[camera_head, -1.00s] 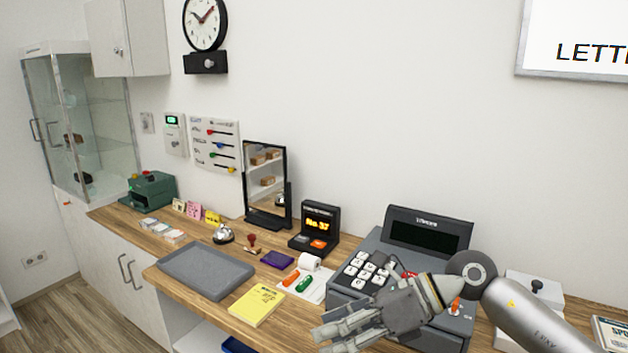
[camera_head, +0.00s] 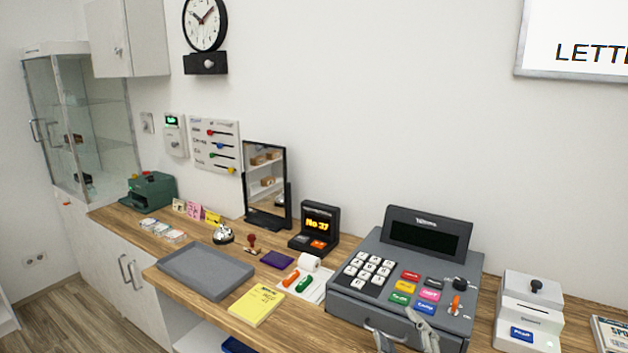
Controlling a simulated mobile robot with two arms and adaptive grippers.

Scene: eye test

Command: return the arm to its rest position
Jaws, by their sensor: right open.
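My right gripper (camera_head: 408,336) shows at the bottom edge, in front of the cash register (camera_head: 385,285). Its two grey fingers are spread apart with nothing between them. The fingers overlap the register's front drawer face in the picture; I cannot tell whether they touch it. The rest of the right arm is out of the picture. My left gripper is not in view.
The wooden counter (camera_head: 215,291) holds a grey tray (camera_head: 206,270), a yellow pad (camera_head: 256,306), a number display (camera_head: 319,223), a bell (camera_head: 223,234) and a mirror (camera_head: 267,187). A white box with a knob (camera_head: 528,312) stands right of the register.

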